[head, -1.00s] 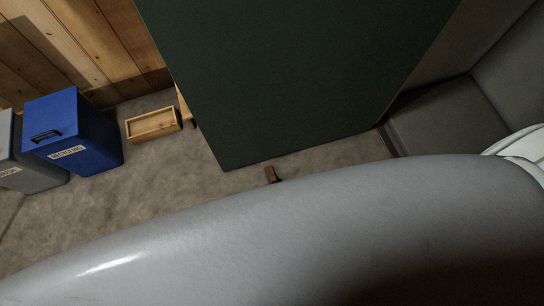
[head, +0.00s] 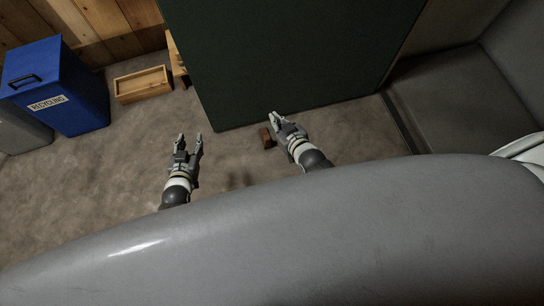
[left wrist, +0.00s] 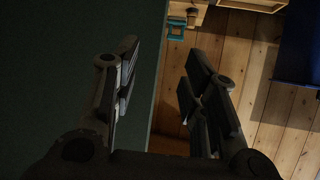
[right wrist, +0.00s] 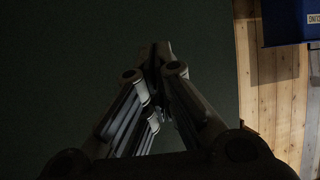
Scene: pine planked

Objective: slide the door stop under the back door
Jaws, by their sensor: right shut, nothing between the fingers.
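The dark green back door (head: 290,60) fills the upper middle of the head view. The door stop (head: 265,138), a small brown block, lies on the floor close to the door's lower edge; I cannot tell whether any of it is under the door. My right gripper (head: 276,115) is shut and empty, just right of the door stop, partly over the door's lower edge. My left gripper (head: 190,137) is open and empty, left of the door stop, above the floor. The door also fills the left of the left wrist view (left wrist: 60,70) and most of the right wrist view (right wrist: 70,60).
A blue recycling bin (head: 55,85), a grey bin (head: 22,132) and a shallow wooden box (head: 143,84) stand at the left. A dark grey wall or panel (head: 455,95) stands at the right.

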